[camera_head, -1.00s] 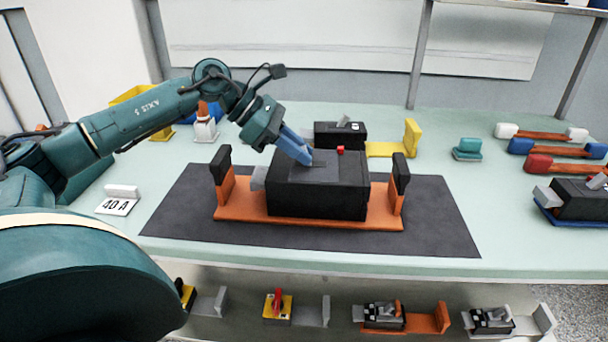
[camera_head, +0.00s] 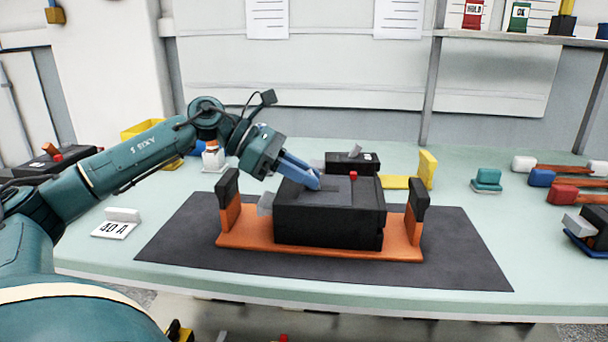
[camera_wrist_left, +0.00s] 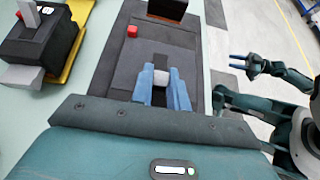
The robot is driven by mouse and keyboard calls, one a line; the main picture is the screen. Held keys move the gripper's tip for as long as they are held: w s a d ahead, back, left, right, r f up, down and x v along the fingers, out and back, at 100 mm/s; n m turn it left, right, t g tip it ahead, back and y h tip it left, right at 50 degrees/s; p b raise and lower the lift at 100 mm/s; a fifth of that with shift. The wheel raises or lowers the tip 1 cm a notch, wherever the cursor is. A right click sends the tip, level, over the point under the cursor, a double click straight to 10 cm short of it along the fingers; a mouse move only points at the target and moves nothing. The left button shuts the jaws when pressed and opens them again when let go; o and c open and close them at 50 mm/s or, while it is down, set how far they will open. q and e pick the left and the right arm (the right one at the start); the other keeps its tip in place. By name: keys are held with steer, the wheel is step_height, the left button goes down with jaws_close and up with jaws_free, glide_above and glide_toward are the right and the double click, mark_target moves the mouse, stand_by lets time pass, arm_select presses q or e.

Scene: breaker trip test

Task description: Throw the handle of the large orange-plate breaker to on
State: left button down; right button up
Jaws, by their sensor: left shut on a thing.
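The large breaker, a black box (camera_head: 328,222) with a small red button on top, sits on an orange plate (camera_head: 260,241) with a black-topped orange post at each end. A grey piece sticks out at its left side. My left gripper (camera_head: 312,182) comes in from the upper left and its blue fingers reach down to the top of the breaker. In the left wrist view the fingers are shut on the light grey handle (camera_wrist_left: 160,88) of the breaker. The fingers hide most of the handle in the head view. My right gripper (camera_wrist_left: 239,61) shows at the right of the left wrist view, away from the breaker, with its fingers apart.
The plate lies on a dark mat (camera_head: 459,262). A smaller black breaker with a yellow plate (camera_head: 396,182) stands behind. Teal, blue and red pieces and another breaker (camera_head: 590,228) are at the right.

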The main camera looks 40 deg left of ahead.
arm_select(q)
steer(key=c, duration=1.4)
jaws_free()
steer(key=shift+o, duration=0.2)
steer(key=shift+a, duration=0.1)
steer(key=shift+s+a+r, duration=0.15)
steer(key=shift+s+a, duration=0.05)
steer(key=shift+a, duration=0.1)
steer(key=b+v, duration=0.2)
steer(key=v, duration=1)
steer(key=shift+r, duration=0.2)
arm_select(e)
steer(key=shift+w+a+f+n, duration=0.2)
steer(key=shift+a+f+n, duration=0.1)
steer(key=shift+f, duration=0.35)
steer(key=shift+w+a+f+n, duration=0.2)
steer(key=shift+f+n, duration=0.1)
steer(key=shift+f, duration=0.3)
steer(key=shift+s+g, duration=0.15)
steer(key=shift+g, duration=0.15)
